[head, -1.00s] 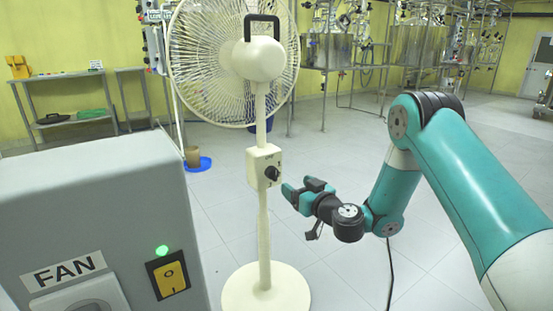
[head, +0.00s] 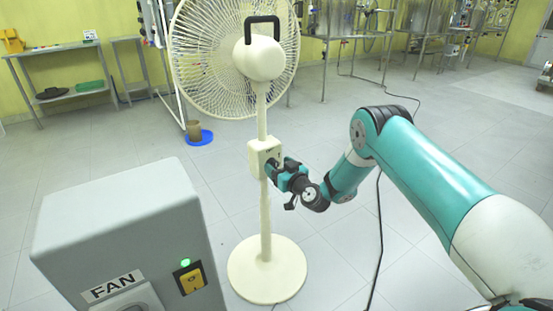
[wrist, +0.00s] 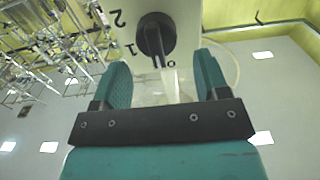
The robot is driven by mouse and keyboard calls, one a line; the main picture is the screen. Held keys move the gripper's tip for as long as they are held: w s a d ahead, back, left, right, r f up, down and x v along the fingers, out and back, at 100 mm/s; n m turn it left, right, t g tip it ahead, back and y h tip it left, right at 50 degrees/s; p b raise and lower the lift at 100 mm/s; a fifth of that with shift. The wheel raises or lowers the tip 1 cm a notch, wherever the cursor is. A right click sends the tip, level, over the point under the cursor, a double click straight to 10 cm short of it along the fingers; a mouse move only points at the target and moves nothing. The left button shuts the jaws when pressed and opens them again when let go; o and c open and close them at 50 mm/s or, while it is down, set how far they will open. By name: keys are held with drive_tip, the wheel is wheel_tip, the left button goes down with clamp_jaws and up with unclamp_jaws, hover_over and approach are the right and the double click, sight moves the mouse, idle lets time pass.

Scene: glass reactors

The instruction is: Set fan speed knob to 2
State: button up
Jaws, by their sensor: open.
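The white pedestal fan (head: 262,62) stands with its back to me. Its cream control box (head: 257,158) is on the pole. My gripper (head: 281,168) is at the right of this box and mostly hides the knob in the head view. In the wrist view the black round knob (wrist: 155,36) sits on the pale panel, with 2, 1 and 0 printed around it. Its raised bar points down, close to the 0. My gripper (wrist: 163,68) is open, its teal fingers on either side below the knob. I see no contact with the knob.
A grey cabinet (head: 120,215) marked FAN stands front left, with a yellow switch (head: 190,278) and a lit green lamp (head: 186,262). The fan's round base (head: 267,285) is on the floor. A blue dish (head: 200,138) lies behind.

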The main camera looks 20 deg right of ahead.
drive_tip(key=shift+x, duration=0.95)
drive_tip(key=c, duration=0.9)
